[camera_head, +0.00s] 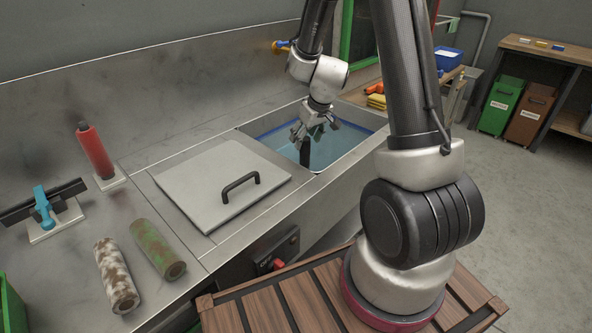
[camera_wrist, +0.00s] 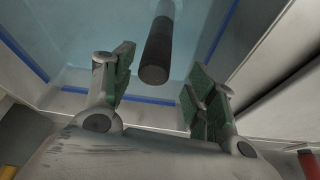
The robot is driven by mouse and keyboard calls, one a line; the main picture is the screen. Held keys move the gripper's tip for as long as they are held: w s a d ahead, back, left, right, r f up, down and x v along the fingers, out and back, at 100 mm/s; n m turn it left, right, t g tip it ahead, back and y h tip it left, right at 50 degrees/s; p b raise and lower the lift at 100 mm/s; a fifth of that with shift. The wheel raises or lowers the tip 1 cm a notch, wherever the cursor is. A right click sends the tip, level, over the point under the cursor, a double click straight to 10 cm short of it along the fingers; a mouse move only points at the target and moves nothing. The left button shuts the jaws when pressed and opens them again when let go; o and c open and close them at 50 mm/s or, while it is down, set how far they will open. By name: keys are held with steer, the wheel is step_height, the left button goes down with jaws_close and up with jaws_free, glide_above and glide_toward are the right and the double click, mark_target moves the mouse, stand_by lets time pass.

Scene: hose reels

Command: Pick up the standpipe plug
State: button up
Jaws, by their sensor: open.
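The standpipe plug is a dark upright tube (camera_head: 305,154) standing in the water of the sink basin (camera_head: 361,118). In the wrist view the plug (camera_wrist: 157,52) shows its round top end just beyond the fingertips, roughly centred between them. My gripper (camera_head: 314,133) is over the basin, fingers pointing down, at the plug's top. In the wrist view my gripper (camera_wrist: 160,88) is open with green-padded fingers spread apart and nothing between them. The plug's lower end is under the water and hard to make out.
A grey lid with a black handle (camera_head: 240,189) lies left of the basin. A red cylinder (camera_head: 95,152), a blue-handled squeegee (camera_head: 43,208) and two worn rolls (camera_head: 115,275) are on the counter. Basin walls surround the gripper closely. A green bin (camera_head: 500,104) stands far right.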

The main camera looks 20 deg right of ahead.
mark_target(302, 149)
steer(key=x, duration=0.7)
steer(key=shift+d+f, duration=0.2)
steer(key=shift+d, duration=0.15)
jaws_close()
